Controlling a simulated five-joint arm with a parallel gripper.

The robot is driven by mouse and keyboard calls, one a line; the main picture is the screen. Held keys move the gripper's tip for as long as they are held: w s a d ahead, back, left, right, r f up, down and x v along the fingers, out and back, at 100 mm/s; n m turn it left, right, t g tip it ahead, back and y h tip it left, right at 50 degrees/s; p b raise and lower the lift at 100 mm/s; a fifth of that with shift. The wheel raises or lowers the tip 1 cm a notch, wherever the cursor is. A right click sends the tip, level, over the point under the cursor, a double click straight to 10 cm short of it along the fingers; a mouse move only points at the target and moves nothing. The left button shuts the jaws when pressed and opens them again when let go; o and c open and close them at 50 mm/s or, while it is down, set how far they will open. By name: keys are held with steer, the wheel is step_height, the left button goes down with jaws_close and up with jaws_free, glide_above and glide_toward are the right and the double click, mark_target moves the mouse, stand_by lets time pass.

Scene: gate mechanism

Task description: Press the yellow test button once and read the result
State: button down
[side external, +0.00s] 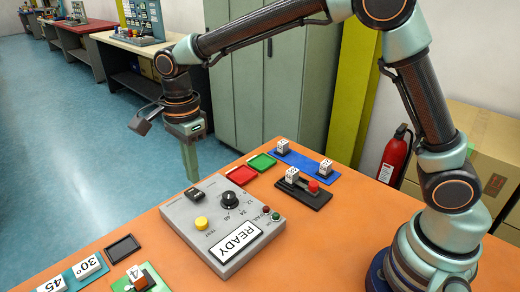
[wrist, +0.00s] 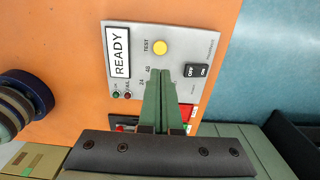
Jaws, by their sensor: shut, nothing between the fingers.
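A grey tester box (side external: 178,218) sits on the orange table. Its yellow TEST button (side external: 201,223) stands clear and uncovered; in the wrist view the button (wrist: 161,48) is just beyond my fingertips. The white display (side external: 236,243) reads READY, also in the wrist view (wrist: 119,52). A black dial (side external: 229,200) with numbers is on the box; my fingers hide it in the wrist view. My gripper (side external: 190,178) points down, shut and empty, in the air near the box's far end. In the wrist view its fingertips (wrist: 160,72) lie together.
A black OFF/ON rocker (wrist: 196,71) and small red and green lamps (wrist: 121,95) share the panel. Red and green pads (side external: 250,168), a blue strip with white dice (side external: 305,160) and a black tray (side external: 122,248) lie around the box.

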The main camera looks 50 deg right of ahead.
mark_target(202, 221)
step_height(202, 221, down, 12)
steer(key=shift+f, duration=0.1)
stand_by(0.4)
steer(key=shift+s+f, duration=0.1)
steer(key=shift+f, duration=1)
steer(key=shift+r, duration=0.1)
step_height(202, 221, up, 15)
steer(key=shift+w+a, duration=0.15)
steer(key=shift+w, duration=0.25)
